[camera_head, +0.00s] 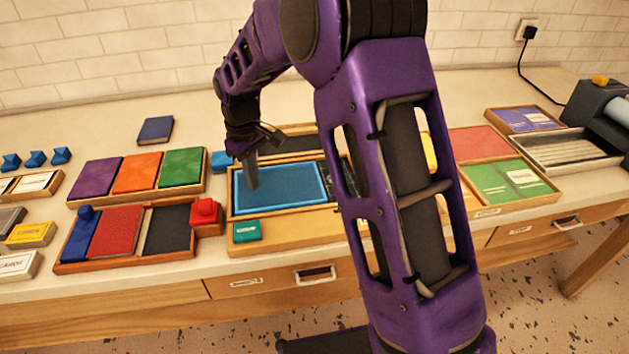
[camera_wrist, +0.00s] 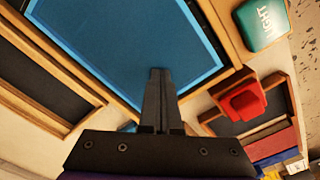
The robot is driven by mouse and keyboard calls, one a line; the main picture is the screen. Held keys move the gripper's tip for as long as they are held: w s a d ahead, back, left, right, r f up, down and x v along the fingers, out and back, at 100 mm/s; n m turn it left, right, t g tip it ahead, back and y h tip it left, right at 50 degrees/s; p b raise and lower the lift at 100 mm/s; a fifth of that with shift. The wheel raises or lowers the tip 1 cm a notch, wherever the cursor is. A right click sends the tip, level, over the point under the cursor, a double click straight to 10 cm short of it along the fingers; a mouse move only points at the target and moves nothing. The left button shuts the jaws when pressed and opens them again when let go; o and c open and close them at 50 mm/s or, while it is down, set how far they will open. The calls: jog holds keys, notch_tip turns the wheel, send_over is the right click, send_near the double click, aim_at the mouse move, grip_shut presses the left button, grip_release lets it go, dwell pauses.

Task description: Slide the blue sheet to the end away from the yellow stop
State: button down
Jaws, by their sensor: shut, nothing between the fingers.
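The blue sheet (camera_head: 290,190) lies flat in a wooden tray (camera_head: 290,238), at its left part. Dark tray floor shows just right of the sheet, beside my arm. My gripper (camera_head: 252,184) points down over the sheet's left part. In the wrist view the blue sheet (camera_wrist: 120,40) fills the top, and my shut, empty fingers (camera_wrist: 157,75) overlap its edge. I cannot tell whether the tips touch it. A yellow piece (camera_head: 429,153) shows right of my arm, mostly hidden; I cannot tell whether it is the yellow stop.
A teal block (camera_head: 247,231) sits on the tray's front left; it shows in the wrist view too (camera_wrist: 262,22). A red block (camera_head: 206,214) stands close to the left, by a tray with a red sheet (camera_head: 117,232). A small blue block (camera_head: 221,161) sits behind.

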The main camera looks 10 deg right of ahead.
jog(key=shift+s+a+f, duration=0.1)
jog(key=shift+a+f, duration=0.05)
jog(key=shift+a, duration=0.25)
jog(key=shift+r+p, duration=2.3)
jog(key=shift+r, duration=0.6)
notch_tip(320, 180, up, 2)
jog(key=shift+r, duration=0.25)
